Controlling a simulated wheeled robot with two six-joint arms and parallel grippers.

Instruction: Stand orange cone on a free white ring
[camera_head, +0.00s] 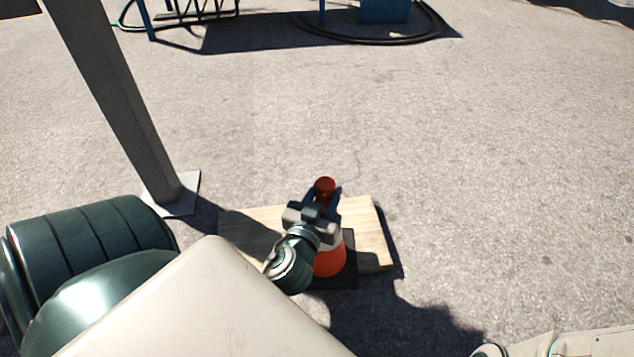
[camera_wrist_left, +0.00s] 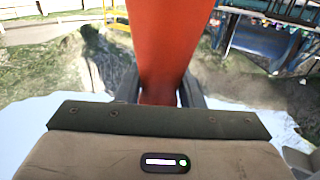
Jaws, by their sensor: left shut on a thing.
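An orange cone (camera_head: 330,262) with a pale band and a dark square base stands upright at the wooden board (camera_head: 370,218). My left gripper (camera_head: 322,198) is shut on the cone near its top, with the tip showing between the fingers. In the left wrist view the cone (camera_wrist_left: 168,45) fills the space between the two dark fingers (camera_wrist_left: 160,92). The arm hides part of the cone, and I cannot tell whether its base touches the board. No white ring shows in either view. My right gripper is not clearly in view.
A grey post (camera_head: 115,100) on a square foot plate stands left of the board. Blue framework and a black cable (camera_head: 380,38) lie at the far edge. The paved ground (camera_head: 500,150) to the right and beyond the board is clear.

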